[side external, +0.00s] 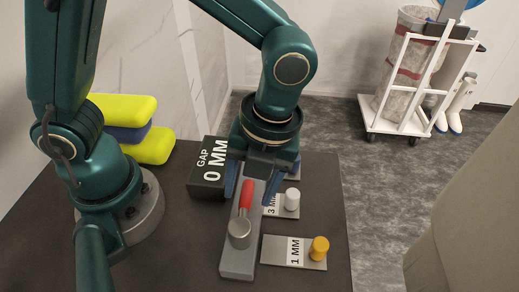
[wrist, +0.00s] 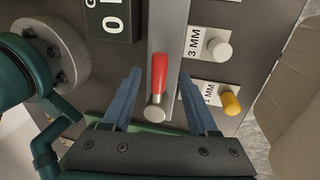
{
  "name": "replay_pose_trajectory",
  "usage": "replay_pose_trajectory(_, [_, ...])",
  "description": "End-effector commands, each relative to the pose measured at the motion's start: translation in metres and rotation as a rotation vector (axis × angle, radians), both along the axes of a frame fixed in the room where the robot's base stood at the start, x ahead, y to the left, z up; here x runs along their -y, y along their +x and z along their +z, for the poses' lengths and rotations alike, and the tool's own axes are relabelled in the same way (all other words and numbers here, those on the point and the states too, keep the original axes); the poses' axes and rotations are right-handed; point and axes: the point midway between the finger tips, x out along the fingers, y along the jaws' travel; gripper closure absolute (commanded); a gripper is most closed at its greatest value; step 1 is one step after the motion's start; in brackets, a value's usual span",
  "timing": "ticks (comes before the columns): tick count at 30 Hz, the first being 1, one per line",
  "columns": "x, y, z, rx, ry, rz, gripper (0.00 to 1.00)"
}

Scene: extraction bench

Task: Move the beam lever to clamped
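The beam lever has a red handle (side external: 246,194) and a round grey end (side external: 240,232). It sits over a long grey beam (side external: 237,263) on the dark bench, and its red handle also shows in the wrist view (wrist: 159,74). My gripper (side external: 249,201) is open, with its blue fingers pointing down. In the wrist view the fingers (wrist: 160,72) lie on either side of the red handle, with visible space on both sides. I cannot tell whether the fingertips are level with it. A black block (side external: 207,177) reads "GAP 0 MM".
Right of the beam are a 3 MM plate with a white knob (side external: 292,199) and a 1 MM plate with a yellow knob (side external: 319,248). A blue knob behind my gripper is mostly hidden. Yellow and blue pads (side external: 124,133) are stacked at the left. A white cart (side external: 412,85) stands beyond the bench.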

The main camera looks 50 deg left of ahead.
Motion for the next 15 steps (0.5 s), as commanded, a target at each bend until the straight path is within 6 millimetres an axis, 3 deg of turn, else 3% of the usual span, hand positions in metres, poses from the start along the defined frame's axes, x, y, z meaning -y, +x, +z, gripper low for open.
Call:
replay_pose_trajectory(5, [0.001,0.001,0.004,0.001,-0.001,0.001,0.41])
replay_pose_trajectory(15, [0.007,0.007,0.042,0.003,-0.002,0.0,0.41])
